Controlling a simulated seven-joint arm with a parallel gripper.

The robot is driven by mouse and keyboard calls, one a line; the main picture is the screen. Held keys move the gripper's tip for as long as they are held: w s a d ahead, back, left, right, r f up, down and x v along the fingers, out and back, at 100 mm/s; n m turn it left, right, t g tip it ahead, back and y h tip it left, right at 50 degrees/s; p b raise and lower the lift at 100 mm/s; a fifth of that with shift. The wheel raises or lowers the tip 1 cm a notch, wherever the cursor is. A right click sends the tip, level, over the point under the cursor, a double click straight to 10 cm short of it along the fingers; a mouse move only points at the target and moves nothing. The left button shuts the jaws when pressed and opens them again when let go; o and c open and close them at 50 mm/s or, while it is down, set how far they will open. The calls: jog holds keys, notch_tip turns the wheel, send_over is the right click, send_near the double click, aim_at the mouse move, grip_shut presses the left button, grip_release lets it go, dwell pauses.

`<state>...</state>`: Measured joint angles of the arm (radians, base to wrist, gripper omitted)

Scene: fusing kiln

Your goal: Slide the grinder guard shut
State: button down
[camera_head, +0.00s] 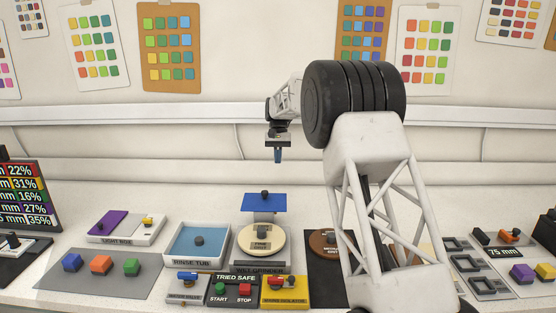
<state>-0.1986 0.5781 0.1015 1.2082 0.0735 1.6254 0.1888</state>
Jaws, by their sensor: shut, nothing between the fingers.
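The grinder guard (258,205) is a blue flat panel with a black knob (264,195) on it. It sits behind the cream disc (259,246) of the wet grinder (259,266), and the disc's top is uncovered. My gripper (278,157) hangs fingers down above and slightly right of the guard, apart from it. Its fingers are shut and empty.
The rinse tub (199,243) stands left of the grinder. A brown disc (326,241) is to the right, partly hidden by my arm. In front are a blue-handled valve (188,285), start and stop buttons (233,292) and a yellow isolator box (285,290).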

jog(key=s+d+r+t, duration=0.1)
jog(key=s+d+r, duration=0.35)
jog(key=s, duration=0.65)
jog(key=s+d+r+t, duration=0.1)
jog(key=s+d+r, duration=0.35)
jog(key=s, duration=0.55)
jog(key=s+d+r+t, duration=0.25)
jog(key=s+d, duration=0.25)
jog(key=s, duration=0.6)
jog(key=s+d+f, duration=0.2)
jog(key=s+f, duration=0.1)
jog(key=s, duration=0.8)
jog(key=s+d+f+t, duration=0.1)
jog(key=s+d+f, duration=0.1)
jog(key=s, duration=0.9)
jog(key=s+d+f+t, duration=0.1)
jog(key=s+d+f, duration=0.2)
jog(key=s, duration=0.9)
notch_tip(320, 180, down, 2)
jog(key=shift+f, duration=0.1)
jog(key=c, duration=1.8)
grip_release()
jog(key=shift+s+t, duration=0.1)
jog(key=shift+t, duration=0.15)
